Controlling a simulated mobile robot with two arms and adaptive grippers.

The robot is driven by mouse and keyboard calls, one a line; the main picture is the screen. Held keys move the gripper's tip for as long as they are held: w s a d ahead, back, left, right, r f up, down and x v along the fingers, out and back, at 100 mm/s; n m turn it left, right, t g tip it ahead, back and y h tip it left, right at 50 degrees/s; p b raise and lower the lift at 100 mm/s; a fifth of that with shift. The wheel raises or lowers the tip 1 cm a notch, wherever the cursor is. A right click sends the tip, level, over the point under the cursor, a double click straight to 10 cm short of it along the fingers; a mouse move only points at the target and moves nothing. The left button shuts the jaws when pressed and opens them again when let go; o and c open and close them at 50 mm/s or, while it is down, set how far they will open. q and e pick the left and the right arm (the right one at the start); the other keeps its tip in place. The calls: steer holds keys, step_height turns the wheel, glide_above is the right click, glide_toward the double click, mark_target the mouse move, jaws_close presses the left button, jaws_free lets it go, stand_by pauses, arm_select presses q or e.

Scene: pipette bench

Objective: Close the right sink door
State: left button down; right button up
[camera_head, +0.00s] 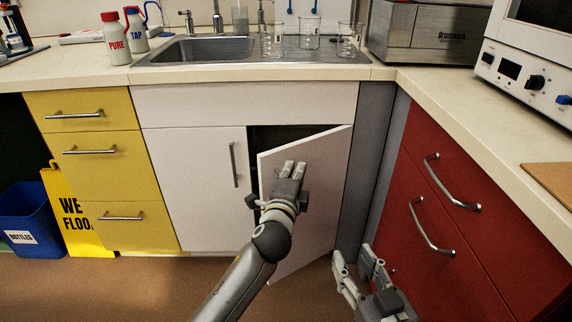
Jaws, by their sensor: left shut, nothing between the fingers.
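The right sink door (326,185) is a white cabinet door under the sink. It stands partly open, hinged at its right edge, with its free left edge swung out and a dark gap behind its top. My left gripper (293,168) is shut and empty in front of the door's outer face, near the free edge. It hides part of the door; I cannot tell if it touches. My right gripper (353,256) is open and empty, low in front of the door's right side, by the corner.
The left sink door (195,165) is closed. Red drawers (455,235) with bar handles stand close on the right. Yellow drawers (95,160), a blue bin (32,215) and a yellow floor sign (70,205) are left. Beakers (309,38) stand by the sink (208,50).

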arm_select(q)
steer(key=shift+w+a+b, duration=0.15)
steer(key=shift+w+a, duration=0.15)
steer(key=shift+w, duration=0.4)
steer(key=shift+w+a+b, duration=0.15)
steer(key=shift+w+a, duration=0.2)
steer(key=shift+w, duration=0.3)
steer(key=shift+w+a+b, duration=0.15)
steer(key=shift+w+a, duration=0.15)
steer(key=shift+w, duration=0.4)
arm_select(e)
steer(key=shift+a+r+t+y, duration=0.2)
steer(key=shift+r+t, duration=0.35)
steer(key=shift+r, duration=0.35)
steer(key=shift+a+r+t+y, duration=0.1)
steer(key=shift+r+t+y, duration=0.1)
steer(key=shift+r+t, duration=0.55)
steer(key=shift+a+r+t+y, duration=0.1)
steer(key=shift+r+t+y, duration=0.15)
steer(key=shift+r, duration=0.85)
